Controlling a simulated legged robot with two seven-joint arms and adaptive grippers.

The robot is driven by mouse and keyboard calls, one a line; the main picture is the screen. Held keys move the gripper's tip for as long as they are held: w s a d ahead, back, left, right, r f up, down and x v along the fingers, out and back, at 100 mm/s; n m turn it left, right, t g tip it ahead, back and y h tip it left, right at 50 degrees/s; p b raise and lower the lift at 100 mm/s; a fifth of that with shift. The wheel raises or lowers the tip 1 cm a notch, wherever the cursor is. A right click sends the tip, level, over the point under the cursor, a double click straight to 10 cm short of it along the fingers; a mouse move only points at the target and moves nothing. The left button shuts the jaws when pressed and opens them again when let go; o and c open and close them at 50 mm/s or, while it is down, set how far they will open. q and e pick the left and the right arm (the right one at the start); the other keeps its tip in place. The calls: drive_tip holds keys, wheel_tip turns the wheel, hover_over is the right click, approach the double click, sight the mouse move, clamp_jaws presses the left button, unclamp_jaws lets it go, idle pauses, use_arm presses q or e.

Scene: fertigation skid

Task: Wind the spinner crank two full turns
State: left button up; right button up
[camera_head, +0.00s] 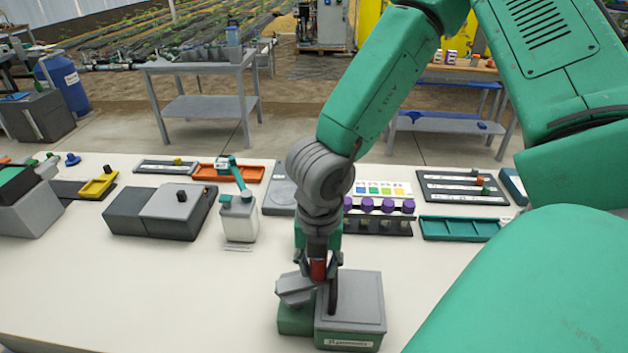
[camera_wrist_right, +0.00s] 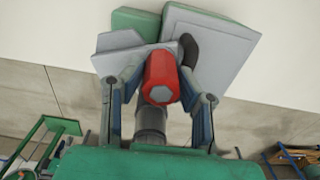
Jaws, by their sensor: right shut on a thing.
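The spinner (camera_head: 350,310) is a box with a grey lid and green base near the front middle of the table. It also shows at the top of the right wrist view (camera_wrist_right: 210,45). Its crank has a red hexagonal handle (camera_wrist_right: 161,78), which also shows in the head view (camera_head: 318,269). My right gripper (camera_wrist_right: 155,85) is shut on the red handle, with a finger on each side of it. In the head view my right gripper (camera_head: 318,262) points down at the spinner's left part. The crank's arm is mostly hidden. My left gripper is not in view.
Behind the spinner stand a rack with purple-capped vials (camera_head: 380,206), a green tray (camera_head: 460,229) and a white bottle with a teal pump (camera_head: 239,216). A dark grey box (camera_head: 160,212) stands to the left. The table front left of the spinner is clear.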

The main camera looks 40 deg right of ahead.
drive_tip(key=shift+s+a, duration=0.25)
drive_tip(key=shift+s, duration=0.2)
drive_tip(key=shift+c, duration=0.2)
drive_tip(key=shift+a, duration=0.15)
drive_tip(key=shift+s+a+f+b, duration=0.1)
drive_tip(key=shift+s+a+b, duration=0.45)
drive_tip(key=shift+a+b, duration=0.1)
drive_tip(key=shift+a, duration=0.15)
drive_tip(key=shift+o, duration=0.2)
drive_tip(key=shift+a, duration=0.1)
